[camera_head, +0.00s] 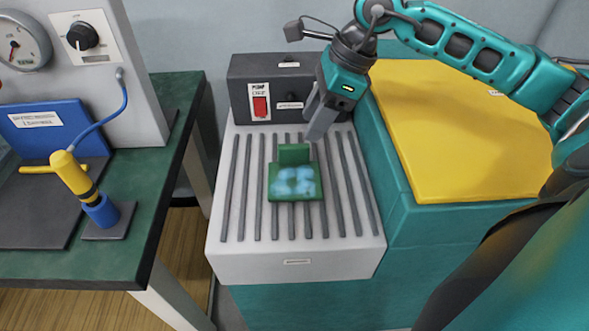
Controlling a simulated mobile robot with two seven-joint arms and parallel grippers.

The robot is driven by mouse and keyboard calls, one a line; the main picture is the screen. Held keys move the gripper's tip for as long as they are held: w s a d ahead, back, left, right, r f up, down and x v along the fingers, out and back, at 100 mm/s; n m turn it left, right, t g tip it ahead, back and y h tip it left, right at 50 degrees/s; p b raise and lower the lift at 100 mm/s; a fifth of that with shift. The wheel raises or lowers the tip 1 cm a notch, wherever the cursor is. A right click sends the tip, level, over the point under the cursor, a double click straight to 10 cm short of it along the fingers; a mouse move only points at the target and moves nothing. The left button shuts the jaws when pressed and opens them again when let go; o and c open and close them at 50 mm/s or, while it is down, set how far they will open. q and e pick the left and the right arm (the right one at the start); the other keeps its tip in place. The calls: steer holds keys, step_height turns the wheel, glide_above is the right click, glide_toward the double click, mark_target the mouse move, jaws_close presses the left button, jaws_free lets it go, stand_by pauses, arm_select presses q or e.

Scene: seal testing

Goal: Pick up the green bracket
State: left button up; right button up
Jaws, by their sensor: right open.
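The green bracket (294,184) lies on the slotted grey top of a machine (233,250) in the middle of the view. It has a flat plate with pale blue patches on it and a short upright part at its back edge. My right gripper (318,128) points down just behind and slightly right of the bracket, above the slotted top. It appears apart from the bracket and holds nothing that I can see. Its fingers overlap from this angle. My left gripper is not in view.
A dark pump box (275,92) with a red switch stands behind the slotted top. A teal cabinet with a yellow top (460,140) adjoins on the right. On the left, a green bench (150,190) carries a gauge panel, a blue board and a yellow-and-blue tool (82,185).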

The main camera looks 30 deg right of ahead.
mark_target(295, 145)
steer(key=x, duration=0.8)
steer(key=shift+w+a+f, duration=0.1)
steer(key=shift+w+a, duration=0.1)
steer(key=shift+w, duration=0.15)
jaws_close()
